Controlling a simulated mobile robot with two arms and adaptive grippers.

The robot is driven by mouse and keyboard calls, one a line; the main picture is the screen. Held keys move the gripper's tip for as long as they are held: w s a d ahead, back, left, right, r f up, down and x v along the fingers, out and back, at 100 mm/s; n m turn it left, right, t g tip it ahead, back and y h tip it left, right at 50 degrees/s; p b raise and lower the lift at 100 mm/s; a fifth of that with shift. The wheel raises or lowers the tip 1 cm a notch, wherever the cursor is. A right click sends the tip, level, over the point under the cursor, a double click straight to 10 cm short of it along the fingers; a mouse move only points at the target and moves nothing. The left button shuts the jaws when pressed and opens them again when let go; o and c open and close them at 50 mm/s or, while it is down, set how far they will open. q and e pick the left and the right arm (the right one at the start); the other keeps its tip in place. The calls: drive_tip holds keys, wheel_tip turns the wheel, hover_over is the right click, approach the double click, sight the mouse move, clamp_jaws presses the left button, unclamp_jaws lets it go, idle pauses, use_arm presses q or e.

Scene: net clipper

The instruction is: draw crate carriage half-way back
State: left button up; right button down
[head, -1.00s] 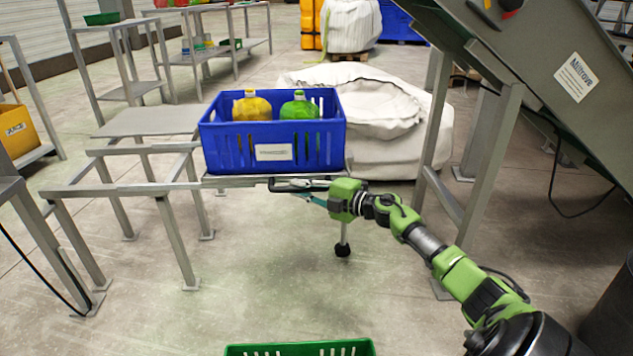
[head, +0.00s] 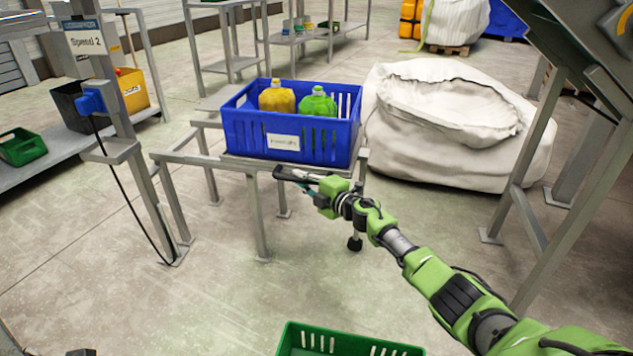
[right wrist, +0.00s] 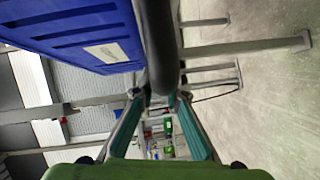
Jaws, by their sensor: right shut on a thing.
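A blue crate (head: 318,143) with a white label stands upright on the carriage (head: 262,163) on a grey metal rail frame (head: 180,157). It holds a yellow jug (head: 277,98) and a green jug (head: 318,104). My right gripper (head: 303,181) is at the near side of the carriage, below the crate, shut on the dark carriage handle (head: 284,172). In the right wrist view the handle (right wrist: 162,45) runs between the fingers (right wrist: 160,108), with the blue crate (right wrist: 75,35) beside it. My left gripper is not in view.
A big white sack (head: 450,130) stands to the right of the frame. A post (head: 125,110) with a blue plug and hanging cable stands at left. A green crate (head: 310,340) is at the bottom edge. The floor in front of the frame is clear.

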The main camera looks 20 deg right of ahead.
drive_tip(key=shift+w+a, duration=0.45)
drive_tip(key=shift+a, duration=0.15)
drive_tip(key=c, duration=2)
unclamp_jaws()
drive_tip(key=shift+d, duration=0.1)
drive_tip(key=shift+s, duration=0.1)
drive_tip(key=shift+s+d, duration=0.1)
drive_tip(key=shift+s+d, duration=0.15)
drive_tip(key=shift+s, duration=0.1)
drive_tip(key=v, duration=1.1)
drive_tip(key=shift+s, duration=0.15)
